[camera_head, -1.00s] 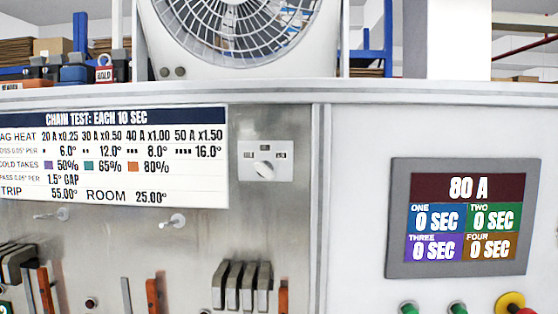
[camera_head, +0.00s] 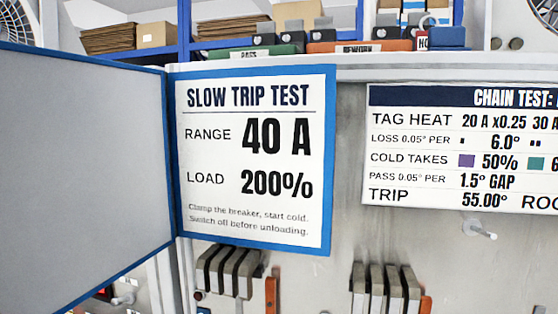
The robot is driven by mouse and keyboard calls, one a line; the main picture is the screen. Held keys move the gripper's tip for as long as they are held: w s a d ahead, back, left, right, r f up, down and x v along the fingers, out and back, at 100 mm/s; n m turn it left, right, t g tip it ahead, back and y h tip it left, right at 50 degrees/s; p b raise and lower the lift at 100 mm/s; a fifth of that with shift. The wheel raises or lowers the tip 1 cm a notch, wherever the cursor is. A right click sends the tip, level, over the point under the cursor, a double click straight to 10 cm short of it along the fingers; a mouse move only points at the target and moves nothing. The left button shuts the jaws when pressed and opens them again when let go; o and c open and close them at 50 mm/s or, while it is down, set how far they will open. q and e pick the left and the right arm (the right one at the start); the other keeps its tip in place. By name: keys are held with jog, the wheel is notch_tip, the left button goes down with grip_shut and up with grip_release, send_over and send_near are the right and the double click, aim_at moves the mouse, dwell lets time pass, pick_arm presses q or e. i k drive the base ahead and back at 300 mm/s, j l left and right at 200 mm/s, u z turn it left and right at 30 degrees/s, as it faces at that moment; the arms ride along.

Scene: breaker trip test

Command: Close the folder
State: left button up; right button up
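The folder stands open in the head view. Its left cover (camera_head: 80,180) is a plain grey panel with a blue edge, swung out towards the left. Its right page (camera_head: 255,225) is white with a blue border and reads SLOW TRIP TEST, RANGE 40 A, LOAD 200%. The two halves meet at an upright blue spine near the left of the middle. Neither of my grippers shows in the view.
A CHAIN TEST chart (camera_head: 465,150) is on the metal panel right of the folder. A peg (camera_head: 480,230) sticks out below it. Grey clamp-like blocks (camera_head: 385,290) sit lower down. Bins marked PASS (camera_head: 250,55) and REWORK (camera_head: 358,47) stand on the ledge above.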

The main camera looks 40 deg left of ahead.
aim_at(86, 200)
jog(key=k+j, duration=0.1)
jog(key=j, duration=0.55)
jog(key=k+j+u, duration=0.1)
jog(key=j, duration=0.55)
jog(key=k+j, duration=0.15)
jog(key=j, duration=0.5)
jog(key=l+u, duration=0.05)
